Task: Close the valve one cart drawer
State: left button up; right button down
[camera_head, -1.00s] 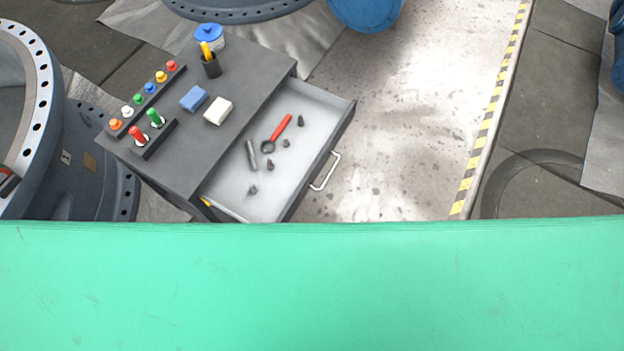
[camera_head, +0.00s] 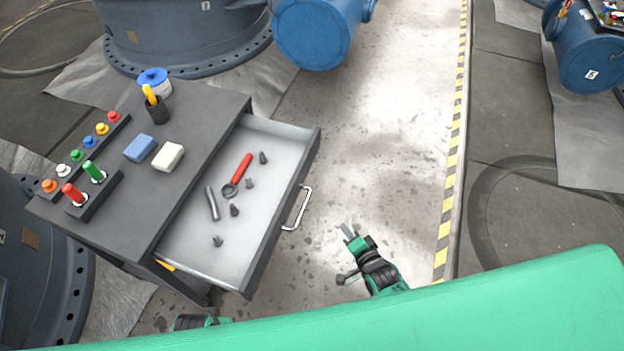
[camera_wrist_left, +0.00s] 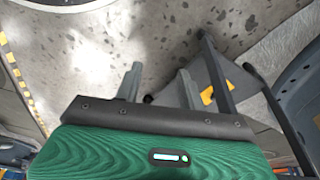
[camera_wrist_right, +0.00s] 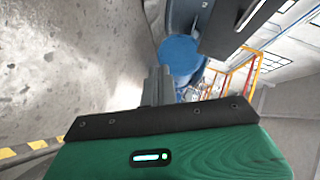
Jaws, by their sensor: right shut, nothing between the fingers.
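The dark grey cart (camera_head: 205,135) stands at the left in the head view. Its drawer (camera_head: 270,236) is pulled out to the right. A silver bar handle (camera_head: 305,203) is on the drawer's front. Inside lie a red-handled tool (camera_head: 241,168), a grey rod (camera_head: 212,203) and several small dark pieces. My right gripper (camera_head: 348,231) is to the right of the handle, apart from it in the picture. Its fingers are together and empty in the right wrist view (camera_wrist_right: 157,84). My left gripper's fingers are apart and empty in the left wrist view (camera_wrist_left: 158,84).
The cart top holds coloured knobs, a blue block (camera_head: 139,147), a white block (camera_head: 168,157), a pen cup (camera_head: 157,108) and a blue-lidded tub (camera_head: 154,80). Large blue valves (camera_head: 318,30) stand behind. The floor between the drawer and the yellow-black stripe (camera_head: 450,180) is open.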

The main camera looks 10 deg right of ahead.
jog(key=w+a+r+m+t+y+b, duration=0.1)
jog(key=w+r+m+t+b, duration=0.1)
jog(key=r, duration=0.4)
jog(key=w+a+r+m+t+b, duration=0.1)
jog(key=w+r+m+t, duration=0.1)
jog(key=r, duration=0.3)
send_near(306, 160)
jog(key=d+x, duration=0.1)
jog(key=x, duration=0.4)
jog(key=shift+w+a+b, duration=0.35)
jog(key=shift+a+b, duration=0.1)
jog(key=shift+a, duration=0.15)
pick_arm(q)
jog(key=w+v, duration=0.2)
jog(key=v, duration=0.8)
jog(key=shift+d+r+t, duration=0.25)
jog(key=shift+r+t, duration=0.15)
jog(key=shift+r, duration=0.2)
jog(key=shift+w, duration=0.15)
